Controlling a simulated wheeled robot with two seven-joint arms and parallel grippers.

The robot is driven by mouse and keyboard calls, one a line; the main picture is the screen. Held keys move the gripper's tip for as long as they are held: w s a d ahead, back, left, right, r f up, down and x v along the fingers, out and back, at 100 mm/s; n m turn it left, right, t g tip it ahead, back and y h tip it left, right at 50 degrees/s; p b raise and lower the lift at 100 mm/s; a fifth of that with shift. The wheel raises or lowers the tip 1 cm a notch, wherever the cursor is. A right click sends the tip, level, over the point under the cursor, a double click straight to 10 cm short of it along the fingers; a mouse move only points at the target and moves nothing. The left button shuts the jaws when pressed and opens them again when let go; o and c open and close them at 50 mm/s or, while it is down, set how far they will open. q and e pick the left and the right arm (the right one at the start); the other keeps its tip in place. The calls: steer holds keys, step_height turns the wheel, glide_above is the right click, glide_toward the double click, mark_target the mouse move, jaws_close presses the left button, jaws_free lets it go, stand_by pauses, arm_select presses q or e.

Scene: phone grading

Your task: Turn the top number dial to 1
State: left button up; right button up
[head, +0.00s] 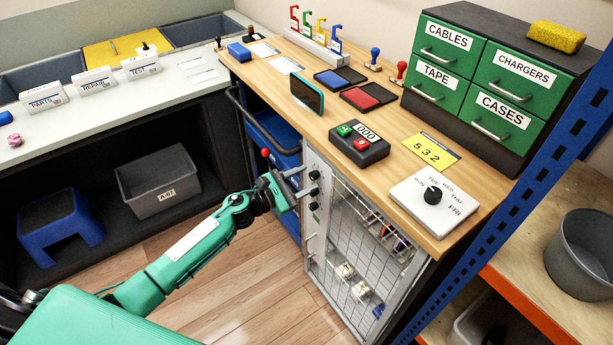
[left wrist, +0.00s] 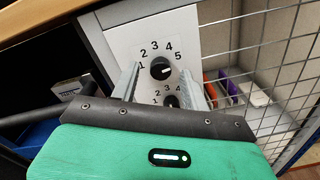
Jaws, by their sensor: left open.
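The top number dial (left wrist: 160,68) is a black round knob on a pale panel (left wrist: 128,38), with 1 to 5 printed around it. Its light mark seems to sit on the right, the side of the 5; the exact setting is hard to read. A second number dial (left wrist: 171,101) sits below, partly hidden by my gripper. In the head view the top dial (head: 314,175) is on the cage front under the bench edge. My left gripper (head: 302,182) is open and empty at the panel. In the left wrist view its fingers (left wrist: 160,75) lie either side of the top dial. Contact cannot be told.
The wire-mesh cage door (head: 355,260) is right of the panel, with small items behind it. A blue bin (head: 275,135) is left of the panel.

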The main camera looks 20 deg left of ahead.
arm_select(q)
steer(key=shift+w+d, duration=0.4)
steer(key=shift+w, duration=0.05)
steer(key=c, duration=1)
